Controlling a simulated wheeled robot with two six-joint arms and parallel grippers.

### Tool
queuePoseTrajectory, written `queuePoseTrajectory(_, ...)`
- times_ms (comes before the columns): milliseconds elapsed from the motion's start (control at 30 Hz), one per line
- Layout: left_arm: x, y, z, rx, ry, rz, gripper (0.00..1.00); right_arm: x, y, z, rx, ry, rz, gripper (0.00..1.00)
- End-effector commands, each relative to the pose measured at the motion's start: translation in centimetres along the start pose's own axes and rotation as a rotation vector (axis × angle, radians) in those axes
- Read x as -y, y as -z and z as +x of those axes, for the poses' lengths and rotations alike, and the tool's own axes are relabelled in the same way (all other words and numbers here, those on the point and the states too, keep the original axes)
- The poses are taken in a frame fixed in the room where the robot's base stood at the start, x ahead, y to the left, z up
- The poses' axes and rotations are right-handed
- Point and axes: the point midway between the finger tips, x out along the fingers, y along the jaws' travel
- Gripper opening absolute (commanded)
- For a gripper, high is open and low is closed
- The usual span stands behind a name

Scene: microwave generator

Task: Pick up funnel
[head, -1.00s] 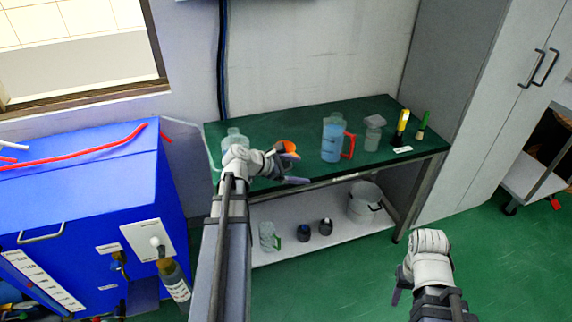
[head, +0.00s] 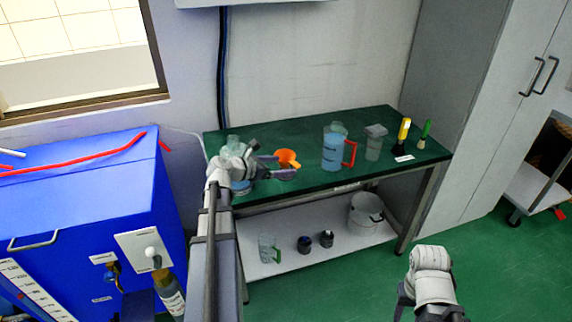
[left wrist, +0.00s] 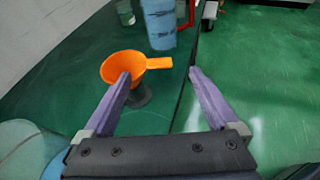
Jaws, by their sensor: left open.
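The orange funnel (head: 290,156) is on the green tabletop (head: 375,122), left of the blue jug. In the left wrist view the funnel (left wrist: 118,62) has its wide mouth up and its short handle pointing right, over a dark round base. My left gripper (head: 282,167) is open and empty beside the funnel. In the left wrist view my left gripper (left wrist: 160,73) has its left fingertip overlapping the funnel's bowl, and the handle lies ahead between the fingertips. I cannot tell whether they touch. My right gripper (head: 403,300) is low at the right, its fingers mostly hidden.
A blue jug (head: 332,150) with a red handle, a clear jar (head: 374,145), and yellow (head: 404,130) and green (head: 424,132) handled tools stand to the right. A clear container (head: 234,143) is close behind my left wrist. The lower shelf (head: 285,257) holds several vessels.

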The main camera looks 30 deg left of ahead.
Motion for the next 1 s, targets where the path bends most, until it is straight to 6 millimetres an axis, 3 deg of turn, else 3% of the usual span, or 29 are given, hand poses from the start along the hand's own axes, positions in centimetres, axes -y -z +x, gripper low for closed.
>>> queuePoseTrajectory(300,-0.5,0.1,4.5,-0.001,0.002,0.002,0.94,0.2,0.1,1.7,0.0,0.0,0.0,0.5)
queuePoseTrajectory(567,-0.4,-0.1,4.6,-0.001,0.0,0.001,0.93,0.2,0.1,1.6,0.0,0.0,0.0,0.5)
queuePoseTrajectory(1000,-0.4,-0.1,4.6,-0.001,0.0,0.001,0.43,0.2,0.1,1.6,0.0,0.0,0.0,0.5)
